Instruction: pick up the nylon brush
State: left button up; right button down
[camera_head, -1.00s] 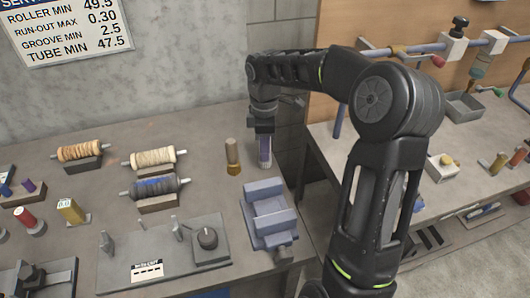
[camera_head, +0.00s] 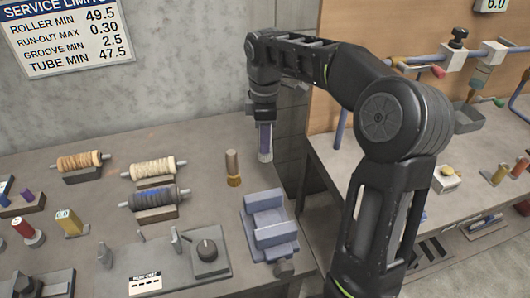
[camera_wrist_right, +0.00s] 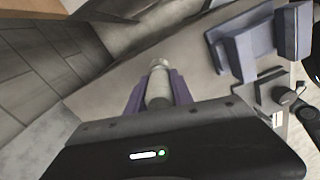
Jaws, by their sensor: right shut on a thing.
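My right gripper (camera_head: 265,140) hangs down above the back right part of the left bench. Its purple fingers are shut on the nylon brush (camera_head: 265,157), whose pale lower end shows below the fingertips. In the right wrist view the brush (camera_wrist_right: 158,88) is a light grey cylinder held upright between the two purple fingers. The fingers hide most of it in the head view. It appears held a little above the bench top. My left gripper is not in view.
A brown-handled brush with a yellowish end (camera_head: 232,168) stands just left of the gripper. A blue-grey vise-like block (camera_head: 270,225) sits in front. Wound rollers (camera_head: 153,168) lie further left. A second bench (camera_head: 400,165) stands to the right past a gap.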

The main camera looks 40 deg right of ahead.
jog(key=shift+r, duration=1.5)
jog(key=shift+p, duration=0.3)
